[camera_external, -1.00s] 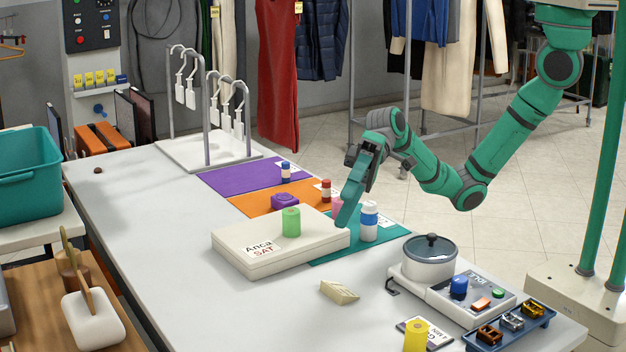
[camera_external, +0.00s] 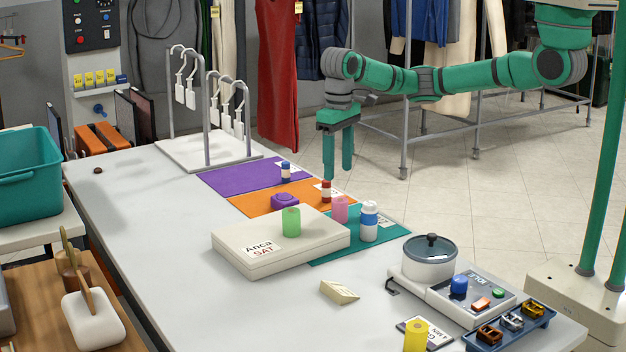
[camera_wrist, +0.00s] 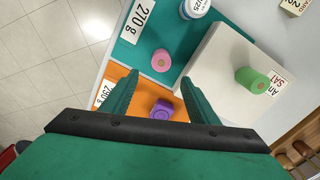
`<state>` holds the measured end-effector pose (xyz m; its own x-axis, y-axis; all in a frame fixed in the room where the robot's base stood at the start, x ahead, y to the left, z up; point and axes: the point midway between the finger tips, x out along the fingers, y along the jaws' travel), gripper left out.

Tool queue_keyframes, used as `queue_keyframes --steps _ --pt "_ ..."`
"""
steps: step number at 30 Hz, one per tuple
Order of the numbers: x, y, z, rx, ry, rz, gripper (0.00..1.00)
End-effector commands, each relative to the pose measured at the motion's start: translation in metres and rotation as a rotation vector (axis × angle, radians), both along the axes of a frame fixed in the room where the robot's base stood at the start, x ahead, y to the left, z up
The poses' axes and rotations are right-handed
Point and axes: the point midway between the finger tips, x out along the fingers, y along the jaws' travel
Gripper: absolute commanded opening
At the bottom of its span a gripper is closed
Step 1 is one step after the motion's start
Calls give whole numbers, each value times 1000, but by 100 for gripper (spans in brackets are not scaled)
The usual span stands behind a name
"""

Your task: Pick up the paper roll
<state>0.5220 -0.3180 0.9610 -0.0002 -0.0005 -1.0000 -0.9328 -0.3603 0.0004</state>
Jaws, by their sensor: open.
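Three coloured rolls look like paper rolls; I cannot tell which one is meant. A pink roll (camera_external: 340,208) stands upright on the teal mat (camera_external: 322,259); the wrist view shows its round top (camera_wrist: 161,60) just past my fingertips. A green roll (camera_external: 291,222) stands on a cream box (camera_external: 270,254) and also shows in the wrist view (camera_wrist: 252,80). A yellow roll (camera_external: 415,336) stands at the table's front. My gripper (camera_external: 339,172) is open and empty, fingers pointing down, above the far side of the mats and apart from the rolls.
A purple block (camera_external: 285,201) and a red-capped bottle (camera_external: 326,191) are on the orange mat (camera_external: 254,204). A blue-and-white bottle (camera_external: 369,222) stands close right of the pink roll. A pot (camera_external: 430,259) is at right. The table's left part is mostly clear.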

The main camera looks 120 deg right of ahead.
Motion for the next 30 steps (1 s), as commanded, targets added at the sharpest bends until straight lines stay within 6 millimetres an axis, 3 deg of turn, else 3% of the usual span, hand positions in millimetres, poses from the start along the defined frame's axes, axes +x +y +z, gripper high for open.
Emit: queue_keyframes --steps 9,17,24,30 --pt "-1 0 -43 0 2 -2 54" --pt "-1 2 -60 0 2 0 54" --pt "-2 8 -93 1 1 -1 54" --pt "-2 8 -105 0 0 0 54"
